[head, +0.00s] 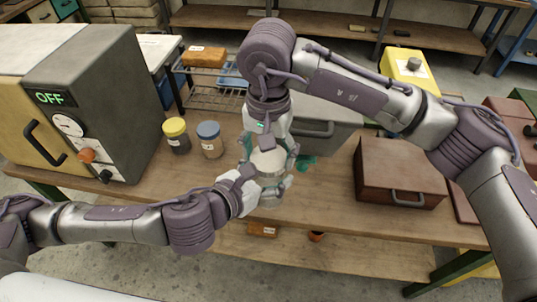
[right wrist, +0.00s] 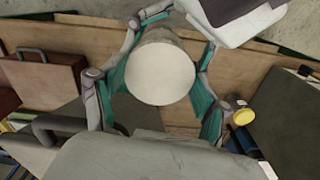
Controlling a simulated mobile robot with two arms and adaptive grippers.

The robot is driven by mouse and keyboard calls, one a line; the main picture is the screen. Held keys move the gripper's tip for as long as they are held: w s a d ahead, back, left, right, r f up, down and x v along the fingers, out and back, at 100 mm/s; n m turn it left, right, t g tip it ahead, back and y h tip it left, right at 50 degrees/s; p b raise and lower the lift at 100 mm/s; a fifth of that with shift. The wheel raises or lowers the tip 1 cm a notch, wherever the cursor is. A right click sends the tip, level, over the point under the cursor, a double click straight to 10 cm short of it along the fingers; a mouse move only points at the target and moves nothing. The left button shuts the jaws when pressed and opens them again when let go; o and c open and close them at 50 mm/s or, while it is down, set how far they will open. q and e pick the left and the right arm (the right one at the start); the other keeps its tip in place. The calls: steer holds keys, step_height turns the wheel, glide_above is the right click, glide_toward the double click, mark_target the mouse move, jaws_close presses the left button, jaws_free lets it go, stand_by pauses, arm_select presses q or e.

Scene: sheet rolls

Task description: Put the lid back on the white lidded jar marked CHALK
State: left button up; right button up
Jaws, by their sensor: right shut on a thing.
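The white jar (head: 271,187) stands near the front edge of the wooden table, partly hidden by my grippers; its CHALK marking cannot be read. A pale round lid (head: 268,162) is at the jar's top; it also shows in the right wrist view (right wrist: 160,73) between the teal fingers. My right gripper (head: 268,165) points down and is shut on the lid. I cannot tell whether the lid sits fully on the rim. My left gripper (head: 243,190) is at the jar's left side; its fingertips are hidden, so its grip is unclear.
A yellow-lidded jar (head: 176,136) and a blue-lidded jar (head: 210,140) stand left of my grippers. A grey oven-like machine (head: 95,100) reading OFF is farther left. A brown case (head: 400,172) lies to the right. A wire rack (head: 215,95) is behind.

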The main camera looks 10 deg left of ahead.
mark_target(269, 183)
steer(key=shift+f, duration=0.1)
steer(key=shift+f, duration=0.85)
steer(key=shift+f, duration=0.6)
steer(key=shift+s+f, duration=0.1)
steer(key=shift+f, duration=0.2)
steer(key=shift+c, duration=1.2)
steer(key=shift+o, duration=0.2)
steer(key=shift+o, duration=0.2)
steer(key=shift+r+h, duration=0.15)
steer(key=shift+h, duration=0.45)
steer(key=shift+a, duration=0.1)
steer(key=shift+o, duration=0.4)
steer(key=shift+s+a, duration=0.1)
steer(key=shift+s, duration=0.05)
